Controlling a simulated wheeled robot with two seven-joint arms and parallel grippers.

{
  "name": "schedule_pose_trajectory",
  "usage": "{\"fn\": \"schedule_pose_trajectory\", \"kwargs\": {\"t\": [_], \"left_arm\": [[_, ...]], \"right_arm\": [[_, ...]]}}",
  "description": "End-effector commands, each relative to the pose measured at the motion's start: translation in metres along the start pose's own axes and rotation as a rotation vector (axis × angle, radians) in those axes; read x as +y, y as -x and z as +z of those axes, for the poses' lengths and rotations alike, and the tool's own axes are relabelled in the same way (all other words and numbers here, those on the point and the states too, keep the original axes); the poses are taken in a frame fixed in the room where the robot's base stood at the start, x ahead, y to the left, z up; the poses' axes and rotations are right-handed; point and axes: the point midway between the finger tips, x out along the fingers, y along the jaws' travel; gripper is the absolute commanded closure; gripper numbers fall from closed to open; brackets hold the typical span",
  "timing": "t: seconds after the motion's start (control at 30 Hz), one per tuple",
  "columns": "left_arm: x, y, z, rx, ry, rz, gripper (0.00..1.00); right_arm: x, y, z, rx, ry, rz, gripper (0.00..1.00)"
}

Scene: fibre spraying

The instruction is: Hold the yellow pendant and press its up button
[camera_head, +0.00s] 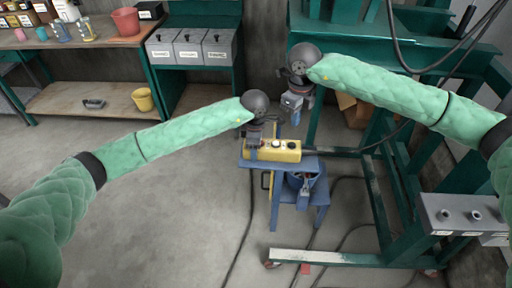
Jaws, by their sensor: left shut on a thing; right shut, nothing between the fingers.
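The yellow pendant (285,151) lies level above the small blue stand, with several buttons on its top face, one of them pale. Which button is the up button is too small to read. My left gripper (254,149) is shut on the pendant's left end. My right gripper (291,112) is shut and empty. It points down above the pendant and appears apart from it. A dark cable leaves the pendant's right end.
The blue stand (310,163) is below the pendant. A green steel frame (384,190) stands to the right, with a grey control box (462,212) at its front. A workbench (100,38) with cups is at the back left. Cables lie on the floor; the left floor is clear.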

Motion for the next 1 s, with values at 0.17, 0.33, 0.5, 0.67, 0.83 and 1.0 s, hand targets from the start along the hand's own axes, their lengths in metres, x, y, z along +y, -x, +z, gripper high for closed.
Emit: {"fn": "schedule_pose_trajectory", "kwargs": {"t": [0.17,0.33,0.5,0.67,0.83,1.0], "left_arm": [[0.000,0.000,0.000,0.000,0.000,0.000,0.75],[0.000,0.000,0.000,0.000,0.000,0.000,0.75],[0.000,0.000,0.000,0.000,0.000,0.000,0.75],[0.000,0.000,0.000,0.000,0.000,0.000,0.75],[0.000,0.000,0.000,0.000,0.000,0.000,0.75],[0.000,0.000,0.000,0.000,0.000,0.000,0.75]], "right_arm": [[0.005,-0.001,0.002,-0.028,-0.009,0.019,1.00],[0.017,0.000,0.008,-0.116,-0.044,0.074,1.00],[0.028,0.005,0.014,-0.231,-0.098,0.145,1.00],[0.032,0.008,0.017,-0.328,-0.160,0.202,1.00],[0.031,0.009,0.017,-0.420,-0.235,0.253,1.00],[0.026,0.009,0.013,-0.510,-0.317,0.301,1.00]]}}
